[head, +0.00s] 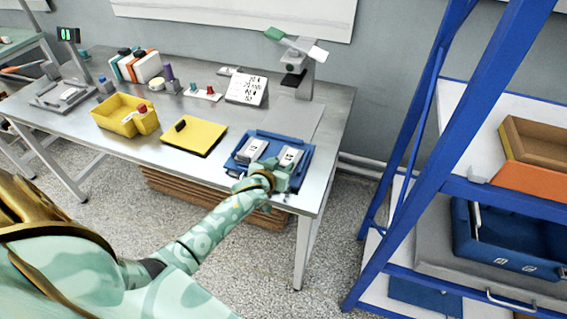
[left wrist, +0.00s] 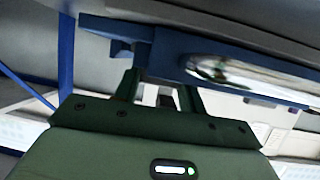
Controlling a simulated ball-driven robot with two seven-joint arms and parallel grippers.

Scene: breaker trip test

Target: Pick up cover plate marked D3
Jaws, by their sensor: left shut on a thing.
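A blue tray (head: 238,168) lies near the front right corner of the metal table. Two pale grey blocks with dark markings sit on it, a left block (head: 251,150) and a right block (head: 289,158). My left gripper (head: 280,176) is at the tray's front, beside the right block. In the left wrist view its fingers (left wrist: 160,88) reach up to a blue part (left wrist: 165,48) with a shiny strip and appear shut on it. The hand hides part of the tray's front. No D3 marking is readable. My right gripper is out of view.
Left of the tray lie a yellow plate (head: 203,137) with a black piece on it and a yellow bin (head: 105,115). A white label stand (head: 246,89) and a microscope-like device (head: 297,62) stand behind. A blue shelf frame (head: 410,150) rises to the right.

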